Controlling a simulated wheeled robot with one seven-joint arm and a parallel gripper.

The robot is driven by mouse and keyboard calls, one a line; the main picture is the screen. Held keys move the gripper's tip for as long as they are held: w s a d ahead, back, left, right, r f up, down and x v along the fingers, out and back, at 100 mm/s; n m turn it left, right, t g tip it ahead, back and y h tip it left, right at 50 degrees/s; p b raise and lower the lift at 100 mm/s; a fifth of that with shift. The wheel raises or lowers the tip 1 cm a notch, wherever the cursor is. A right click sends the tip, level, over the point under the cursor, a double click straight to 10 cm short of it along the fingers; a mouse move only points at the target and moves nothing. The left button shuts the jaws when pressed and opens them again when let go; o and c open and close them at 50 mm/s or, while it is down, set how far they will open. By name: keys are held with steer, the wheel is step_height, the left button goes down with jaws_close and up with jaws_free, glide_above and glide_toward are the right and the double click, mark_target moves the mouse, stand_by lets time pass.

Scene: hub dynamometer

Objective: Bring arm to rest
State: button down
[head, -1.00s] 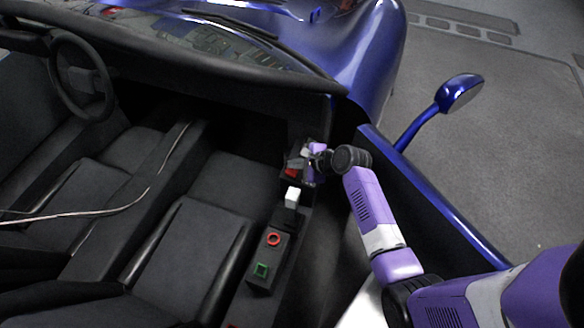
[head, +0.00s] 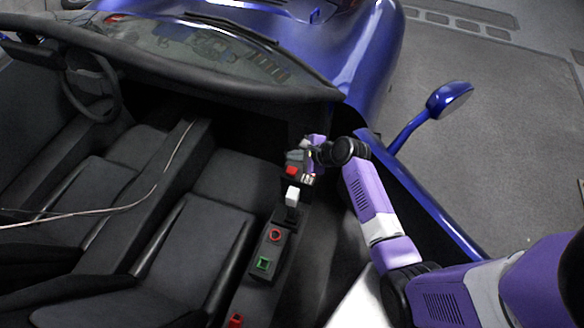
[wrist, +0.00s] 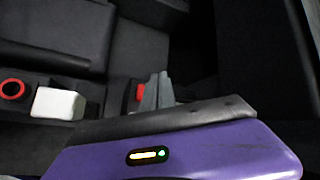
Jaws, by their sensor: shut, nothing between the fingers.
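My purple arm reaches over the blue car's door sill into the cabin in the head view. My gripper (head: 300,156) is at the far end of the control console (head: 257,272), close by a red button (head: 291,171). In the wrist view my gripper's grey fingers (wrist: 157,92) are together and empty. They point past the red button (wrist: 131,92), which is partly hidden behind them. I cannot tell whether the fingers touch anything.
The console carries a white lever knob (head: 292,195), a red ring (head: 275,236) and a green square (head: 263,263). Black seats (head: 195,255) lie to the left. The blue door edge (head: 430,205) and mirror (head: 450,98) flank my arm on the right. A windshield frame (head: 200,62) lies ahead.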

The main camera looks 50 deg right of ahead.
stand_by(0.7)
steer(key=w+d+r+n+t+h, duration=0.1)
steer(key=d+r+n+t+h, duration=0.15)
steer(key=d+r+n, duration=0.3)
steer(key=s+a+r+n+h, duration=0.3)
steer(key=s+r+n, duration=0.1)
steer(key=r+n, duration=0.1)
steer(key=s+a+r+n+t+y, duration=0.1)
steer(key=s+a+r+n, duration=0.4)
steer(key=s+a, duration=0.3)
steer(key=s+a+r+n+t+y+p, duration=0.1)
steer(key=s+a+r+n+y, duration=0.1)
steer(key=s+a+r+n, duration=0.4)
steer(key=s+a+r+n+t+y+p, duration=0.1)
steer(key=s+a+r+n, duration=0.4)
steer(key=s+a, duration=0.6)
steer(key=s+r+y, duration=0.1)
steer(key=s, duration=0.1)
steer(key=shift+s+r, duration=0.3)
steer(key=shift+r, duration=0.1)
